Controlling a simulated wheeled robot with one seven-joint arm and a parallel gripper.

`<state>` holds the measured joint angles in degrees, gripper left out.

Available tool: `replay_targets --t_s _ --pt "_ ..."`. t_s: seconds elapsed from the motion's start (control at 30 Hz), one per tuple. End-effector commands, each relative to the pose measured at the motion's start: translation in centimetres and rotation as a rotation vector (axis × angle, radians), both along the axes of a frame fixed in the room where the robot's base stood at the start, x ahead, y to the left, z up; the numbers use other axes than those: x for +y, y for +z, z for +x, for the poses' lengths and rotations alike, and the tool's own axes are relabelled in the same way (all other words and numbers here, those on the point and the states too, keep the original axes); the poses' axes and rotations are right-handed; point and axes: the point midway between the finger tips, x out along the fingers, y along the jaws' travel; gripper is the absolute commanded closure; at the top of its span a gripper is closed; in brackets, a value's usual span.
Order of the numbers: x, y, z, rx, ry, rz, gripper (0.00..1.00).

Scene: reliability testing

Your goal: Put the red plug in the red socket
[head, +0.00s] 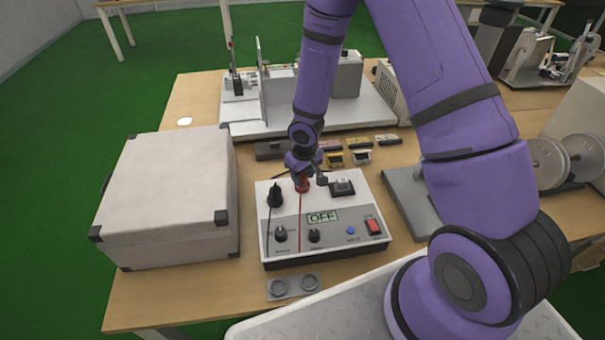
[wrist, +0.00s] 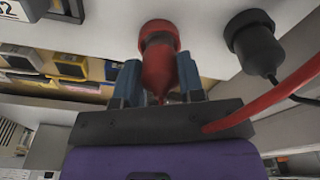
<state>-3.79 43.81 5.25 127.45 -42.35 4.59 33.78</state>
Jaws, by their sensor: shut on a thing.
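The red plug (wrist: 160,68) is between the two blue fingers of my gripper (wrist: 158,84) in the wrist view, with its red cable trailing to the right. My gripper (head: 304,168) is shut on it, above the back part of the white control box. The red plug (head: 302,184) points down at the box top in the head view. A wider red ring (wrist: 159,32), which looks like the red socket, is at the plug's far end against the white panel. The plug appears in line with it and meeting it; I cannot tell how deep it sits.
A black plug (head: 275,196) stands upright on the box (head: 345,247), left of the red one. The box has knobs, a red switch (head: 374,227) and a display reading OFF (head: 323,216). A grey case (head: 165,190) stands at left. Small coloured blocks (head: 335,160) lie behind.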

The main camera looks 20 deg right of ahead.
Motion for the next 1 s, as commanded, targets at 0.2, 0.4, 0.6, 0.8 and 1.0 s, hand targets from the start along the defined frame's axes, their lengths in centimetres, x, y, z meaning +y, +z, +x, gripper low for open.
replay_targets --t_s 0.2,0.4,0.6,0.8,1.0 --pt "0.02 -0.4 -0.01 0.001 0.0 0.0 0.89" --pt "0.0 -0.76 0.0 0.0 0.0 0.0 0.89" --pt "-0.01 -1.03 0.01 0.0 0.0 0.001 0.6" --pt "0.0 -1.01 0.02 0.0 -0.001 0.001 0.54" --pt "-0.02 -0.58 0.0 -0.001 -0.001 0.001 0.54"
